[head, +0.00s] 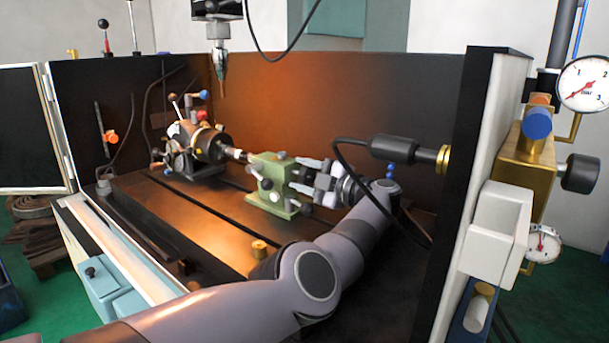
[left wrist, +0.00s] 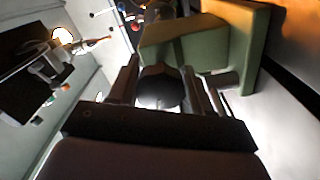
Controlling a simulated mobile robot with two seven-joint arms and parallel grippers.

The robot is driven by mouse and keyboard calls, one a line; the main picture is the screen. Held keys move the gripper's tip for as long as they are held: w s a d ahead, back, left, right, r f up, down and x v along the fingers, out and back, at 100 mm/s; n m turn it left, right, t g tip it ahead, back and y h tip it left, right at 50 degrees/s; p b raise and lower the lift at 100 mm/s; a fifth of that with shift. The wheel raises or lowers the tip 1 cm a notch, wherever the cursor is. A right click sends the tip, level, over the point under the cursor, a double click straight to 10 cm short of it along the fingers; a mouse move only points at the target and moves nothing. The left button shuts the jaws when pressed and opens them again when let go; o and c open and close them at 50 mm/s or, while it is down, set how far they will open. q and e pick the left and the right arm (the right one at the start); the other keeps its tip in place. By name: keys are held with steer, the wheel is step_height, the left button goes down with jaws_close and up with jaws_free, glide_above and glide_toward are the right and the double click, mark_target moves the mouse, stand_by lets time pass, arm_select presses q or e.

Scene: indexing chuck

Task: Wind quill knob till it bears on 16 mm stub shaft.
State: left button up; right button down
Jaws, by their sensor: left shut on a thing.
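The green tailstock (head: 270,180) stands on the machine bed, and its green body (left wrist: 200,45) also shows in the left wrist view. The dark round quill knob (left wrist: 159,90) is at its right end. My left gripper (head: 304,177) is shut on the knob, one finger on each side, reaching in from the right. The 16 mm stub shaft (head: 236,153) points from the dark chuck (head: 211,145) toward the tailstock. I cannot tell whether the quill tip touches the shaft. My right gripper is not in view.
A dark cylindrical fitting with a cable (head: 393,149) juts from the right wall above my left wrist. A small brass piece (head: 259,248) stands on the bed in front. A spindle probe (head: 219,65) hangs above. The bed's left front is mostly clear.

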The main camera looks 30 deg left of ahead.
mark_target(312, 177)
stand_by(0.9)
arm_select(q)
steer(key=o, duration=1.1)
steer(key=shift+c, duration=0.2)
steer(key=shift+d, duration=0.15)
steer(key=d+b, duration=0.1)
steer(key=d, duration=0.5)
steer(key=shift+s+f, duration=0.1)
steer(key=shift+s, duration=0.05)
steer(key=shift+s+d+b, duration=0.1)
steer(key=shift+d+b, duration=0.2)
steer(key=shift+d, duration=0.2)
